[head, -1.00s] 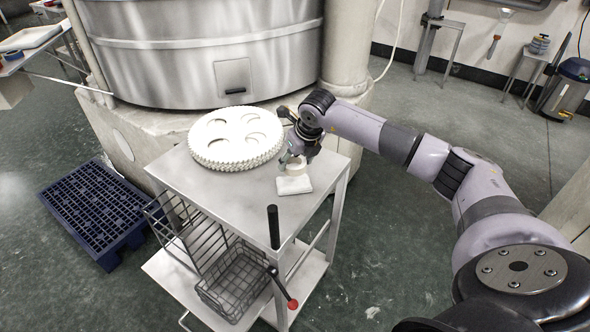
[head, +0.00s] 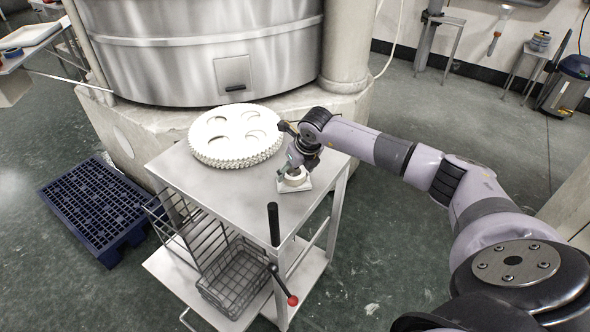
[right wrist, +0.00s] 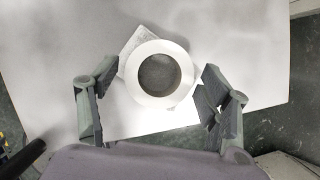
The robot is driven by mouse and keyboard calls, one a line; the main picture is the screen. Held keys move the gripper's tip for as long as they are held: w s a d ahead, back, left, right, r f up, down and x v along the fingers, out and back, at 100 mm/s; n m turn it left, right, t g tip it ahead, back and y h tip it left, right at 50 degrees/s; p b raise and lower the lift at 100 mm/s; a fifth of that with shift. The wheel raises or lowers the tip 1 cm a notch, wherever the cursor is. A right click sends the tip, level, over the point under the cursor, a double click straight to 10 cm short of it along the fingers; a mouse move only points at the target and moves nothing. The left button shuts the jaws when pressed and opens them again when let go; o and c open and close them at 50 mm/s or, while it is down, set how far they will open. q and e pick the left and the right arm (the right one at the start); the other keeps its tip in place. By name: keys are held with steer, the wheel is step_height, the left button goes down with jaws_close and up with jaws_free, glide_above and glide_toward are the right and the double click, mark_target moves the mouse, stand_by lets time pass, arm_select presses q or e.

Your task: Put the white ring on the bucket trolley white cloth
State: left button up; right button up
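The white ring (head: 297,181) lies flat on the white cloth (head: 305,186) near the right edge of the trolley's steel top (head: 235,196). In the right wrist view the ring (right wrist: 133,78) covers most of the cloth (right wrist: 143,37), whose corner shows at the ring's upper left. My right gripper (head: 295,168) is just over the ring. In the right wrist view its two fingers stand wide apart, one on each side of the ring with gaps between. It is open and empty. My left gripper is not in view.
A stack of white toothed discs (head: 236,136) takes up the trolley's far part. A black upright handle (head: 273,225) and wire baskets (head: 233,282) are at its near side. A blue pallet (head: 95,208) lies on the floor to the left. A large steel drum (head: 200,50) stands behind.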

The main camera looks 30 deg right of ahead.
steer(key=shift+o, duration=0.2)
steer(key=shift+r, duration=0.2)
steer(key=b+v, duration=0.2)
steer(key=v, duration=0.9)
steer(key=shift+s+r, duration=0.25)
steer(key=shift+r, duration=0.1)
